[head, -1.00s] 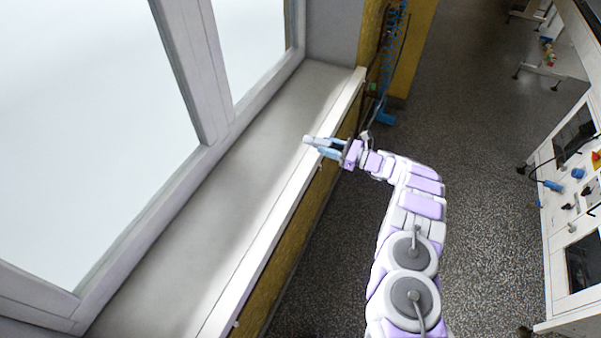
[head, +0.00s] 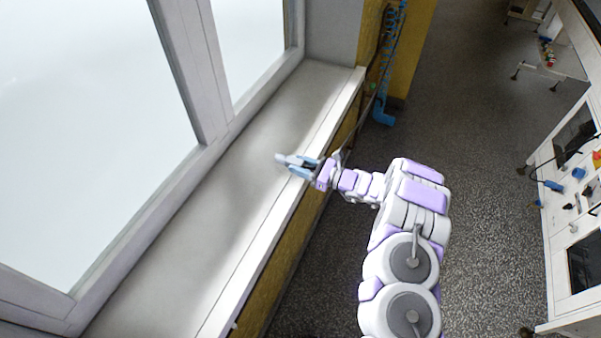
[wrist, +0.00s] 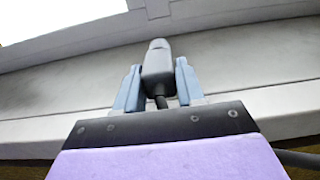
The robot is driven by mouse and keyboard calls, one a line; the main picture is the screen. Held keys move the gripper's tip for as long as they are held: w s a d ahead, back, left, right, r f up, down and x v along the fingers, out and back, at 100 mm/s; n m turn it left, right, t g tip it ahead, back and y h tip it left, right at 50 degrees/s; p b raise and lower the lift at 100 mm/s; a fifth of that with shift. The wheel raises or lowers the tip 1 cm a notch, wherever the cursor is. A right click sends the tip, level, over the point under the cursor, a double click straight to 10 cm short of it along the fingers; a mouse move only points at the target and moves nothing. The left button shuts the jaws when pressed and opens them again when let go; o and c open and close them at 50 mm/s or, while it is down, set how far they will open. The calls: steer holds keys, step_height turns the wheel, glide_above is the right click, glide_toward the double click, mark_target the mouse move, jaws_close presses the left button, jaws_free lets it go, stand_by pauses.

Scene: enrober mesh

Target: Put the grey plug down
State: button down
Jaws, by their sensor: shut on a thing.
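The grey plug (wrist: 158,68) is held between the two blue fingers of my gripper (wrist: 158,85) in the wrist view. Its rounded end points away from my wrist, and a dark narrower stem or cable shows at its near end. In the head view the plug (head: 281,158) sticks out past the fingertips of my gripper (head: 297,167). My gripper is shut on it, over the grey window sill (head: 235,205). I cannot tell whether the plug touches the sill.
The sill is bare, with a window frame (head: 185,75) along its left and a white front edge (head: 255,262). Blue pipework (head: 383,112) stands by the yellow post beyond. A white cabinet (head: 555,230) with small objects is at the right, across open speckled floor.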

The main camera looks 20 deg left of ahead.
step_height(320, 180, down, 4)
steer(key=shift+d+r+b, duration=0.15)
steer(key=shift+r+b, duration=0.05)
steer(key=shift+b, duration=0.25)
steer(key=shift+r, duration=0.15)
steer(key=c, duration=0.7)
jaws_free()
steer(key=d, duration=0.4)
steer(key=d+p, duration=0.1)
steer(key=d, duration=0.3)
steer(key=s+d+p, duration=0.1)
steer(key=d, duration=0.3)
